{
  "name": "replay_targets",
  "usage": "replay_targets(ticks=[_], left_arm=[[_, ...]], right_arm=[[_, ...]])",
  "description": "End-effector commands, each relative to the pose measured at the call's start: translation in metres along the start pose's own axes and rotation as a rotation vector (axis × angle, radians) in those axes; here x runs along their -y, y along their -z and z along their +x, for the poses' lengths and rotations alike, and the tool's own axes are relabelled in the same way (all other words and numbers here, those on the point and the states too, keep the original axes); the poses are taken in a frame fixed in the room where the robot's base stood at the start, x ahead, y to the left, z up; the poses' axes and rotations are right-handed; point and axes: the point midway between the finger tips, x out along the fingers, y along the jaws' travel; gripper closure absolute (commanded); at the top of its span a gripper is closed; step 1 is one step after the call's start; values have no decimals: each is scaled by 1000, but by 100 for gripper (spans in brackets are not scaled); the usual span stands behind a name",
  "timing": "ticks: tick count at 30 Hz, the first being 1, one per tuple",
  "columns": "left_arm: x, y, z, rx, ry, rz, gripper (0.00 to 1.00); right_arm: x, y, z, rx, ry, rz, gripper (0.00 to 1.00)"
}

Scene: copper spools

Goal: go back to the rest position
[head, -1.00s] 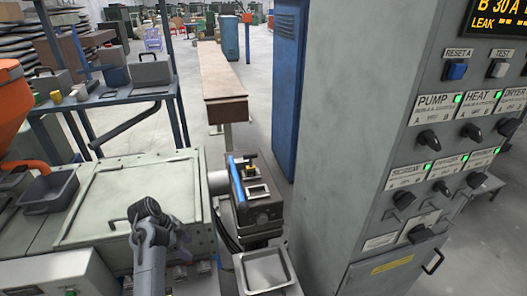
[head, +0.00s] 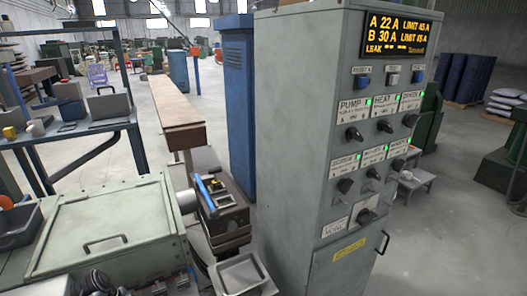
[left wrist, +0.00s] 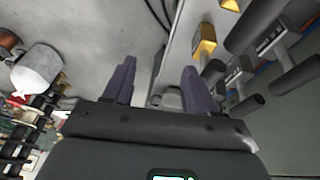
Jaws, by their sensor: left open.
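My left gripper (left wrist: 158,66) shows in the left wrist view with its two dark purple fingers apart and nothing between them. In the head view only a small part of my left arm (head: 97,283) shows at the bottom edge, and its gripper is not visible there. My right gripper is in neither view. The grey control cabinet (head: 290,130) stands upright right of centre in the head view. It carries a lit display (head: 400,36), green lamps and several black knobs.
A pale lidded box (head: 110,225) stands at lower left. Beside it are a small dark machine (head: 219,205) and a metal tray (head: 240,275) close to the cabinet. A blue cabinet (head: 238,95) and a long brown-topped bench (head: 172,110) stand behind.

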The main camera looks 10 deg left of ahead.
Motion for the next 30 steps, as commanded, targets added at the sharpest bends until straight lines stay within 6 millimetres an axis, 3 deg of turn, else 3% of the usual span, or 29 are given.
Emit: replay_targets(ticks=[8, 11, 15, 18, 23, 27, 30], left_arm=[[-54, -62, 57, 143, -102, -2, 43], [-88, -91, 77, 229, -136, 28, 43], [-146, -127, 97, 374, -147, 85, 43], [-189, -138, 104, 454, -116, 91, 43], [-256, -126, 104, 492, -12, 45, 43], [-302, -88, 91, 410, 113, -70, 43], [-316, -55, 74, 307, 197, -184, 43]], right_arm=[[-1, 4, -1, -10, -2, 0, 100], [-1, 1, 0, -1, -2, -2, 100], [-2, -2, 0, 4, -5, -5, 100], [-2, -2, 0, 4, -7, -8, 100], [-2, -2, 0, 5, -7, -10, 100], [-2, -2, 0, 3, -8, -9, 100], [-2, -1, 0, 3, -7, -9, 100]])
